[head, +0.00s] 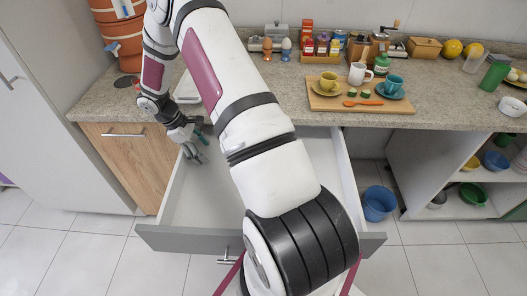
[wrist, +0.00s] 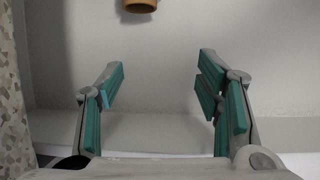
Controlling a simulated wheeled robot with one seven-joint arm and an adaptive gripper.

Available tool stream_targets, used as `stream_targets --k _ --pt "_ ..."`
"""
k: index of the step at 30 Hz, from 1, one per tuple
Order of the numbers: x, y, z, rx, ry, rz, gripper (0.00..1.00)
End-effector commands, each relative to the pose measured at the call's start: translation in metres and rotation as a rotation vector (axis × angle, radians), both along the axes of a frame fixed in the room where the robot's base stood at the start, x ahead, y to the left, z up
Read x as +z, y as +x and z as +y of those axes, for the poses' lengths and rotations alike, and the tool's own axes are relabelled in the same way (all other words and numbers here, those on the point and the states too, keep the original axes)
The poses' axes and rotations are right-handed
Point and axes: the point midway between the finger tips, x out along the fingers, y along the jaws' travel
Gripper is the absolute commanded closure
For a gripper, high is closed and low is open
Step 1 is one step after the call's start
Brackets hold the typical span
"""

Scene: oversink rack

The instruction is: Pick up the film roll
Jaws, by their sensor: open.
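My gripper (head: 199,157) reaches down into the open drawer (head: 185,210) at its left side, beside the counter front. In the wrist view my gripper (wrist: 161,64) is open, with teal pads on both fingers and nothing between them. A small orange-brown round object (wrist: 139,5) is cut off by the top edge of the wrist view, beyond the fingertips and slightly left of centre. It may be the film roll, but too little shows to be sure. In the head view no film roll can be made out; my arm hides much of the drawer's inside.
A wooden board (head: 350,105) with cups stands on the counter (head: 440,110). Spice jars and eggs in holders are behind it. The fridge (head: 40,110) is at left. A blue bucket (head: 379,203) stands on the floor right of the drawer. A speckled surface (wrist: 15,100) borders the wrist view's left.

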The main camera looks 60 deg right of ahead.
Motion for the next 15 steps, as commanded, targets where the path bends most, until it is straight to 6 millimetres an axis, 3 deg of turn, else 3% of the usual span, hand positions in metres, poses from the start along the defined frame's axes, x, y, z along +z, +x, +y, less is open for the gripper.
stream_targets --k 9,15 --pt "0.001 -0.041 -0.034 -0.004 0.000 0.001 0.41" --pt "0.000 -0.052 -0.044 -0.002 -0.001 -0.001 0.41"
